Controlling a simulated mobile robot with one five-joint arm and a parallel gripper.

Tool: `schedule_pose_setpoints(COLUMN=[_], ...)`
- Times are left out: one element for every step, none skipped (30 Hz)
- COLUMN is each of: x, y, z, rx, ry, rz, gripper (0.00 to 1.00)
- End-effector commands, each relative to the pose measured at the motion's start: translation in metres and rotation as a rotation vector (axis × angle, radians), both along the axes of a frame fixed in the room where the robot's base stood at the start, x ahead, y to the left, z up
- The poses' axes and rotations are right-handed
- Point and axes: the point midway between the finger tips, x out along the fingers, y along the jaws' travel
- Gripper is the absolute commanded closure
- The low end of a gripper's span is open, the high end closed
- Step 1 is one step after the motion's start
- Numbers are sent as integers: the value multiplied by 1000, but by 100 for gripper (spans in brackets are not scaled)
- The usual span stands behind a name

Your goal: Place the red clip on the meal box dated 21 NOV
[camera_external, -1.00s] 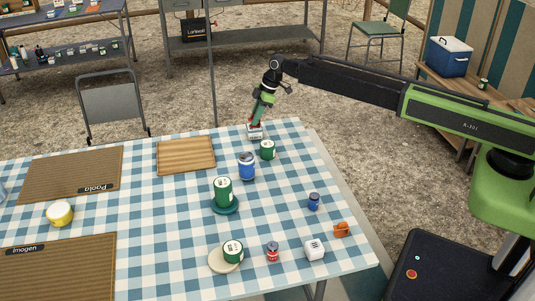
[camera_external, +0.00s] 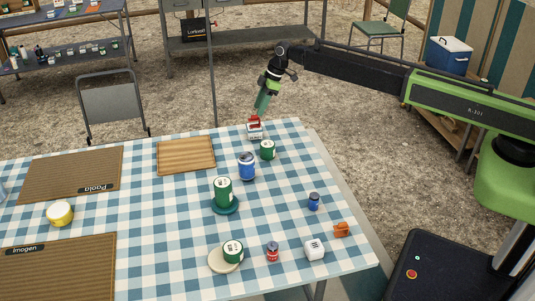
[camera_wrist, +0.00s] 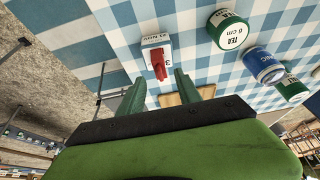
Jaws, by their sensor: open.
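The red clip (camera_external: 254,121) sits on top of a small white box (camera_external: 255,133) at the table's far right corner. In the wrist view the red clip (camera_wrist: 158,64) lies on the white box (camera_wrist: 153,41). The box's small label seems to read 21 NOV, with a 3 beside it. My gripper (camera_external: 261,110) is above the clip and apart from it. In the wrist view the two green fingers of my gripper (camera_wrist: 158,88) are spread, with nothing between them.
A green tea tin (camera_external: 267,150) stands close to the box, with a blue can (camera_external: 247,167) nearer. A wooden board (camera_external: 186,155) lies to the left. Another white box (camera_external: 315,250) and an orange object (camera_external: 342,230) are near the front right edge.

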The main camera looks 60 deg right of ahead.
Motion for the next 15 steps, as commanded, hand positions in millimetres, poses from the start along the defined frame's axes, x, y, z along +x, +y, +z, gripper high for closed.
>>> schedule_pose_setpoints(x=[-5,-7,-9,-11,-13,-15,-16,-17,-18,-18,-18,-18,-18,-20,-26], y=[-4,-6,-9,-11,-12,-14,-15,-16,-17,-18,-18,-18,-18,-18,-18], z=[24,31,40,45,50,56,59,61,63,63,63,62,62,61,60], rx=[0,0,0,0,0,0,0,0,0,0,0,0,0,-1,-1], ry=[0,0,0,0,0,0,0,0,0,0,1,1,1,2,8], rz=[-1,-1,-1,-1,-1,-1,-1,-1,-1,-1,-1,-1,-1,-3,-9], gripper=[59,59,59,59,59,59,59,59,59,59,59,59,59,59,59])
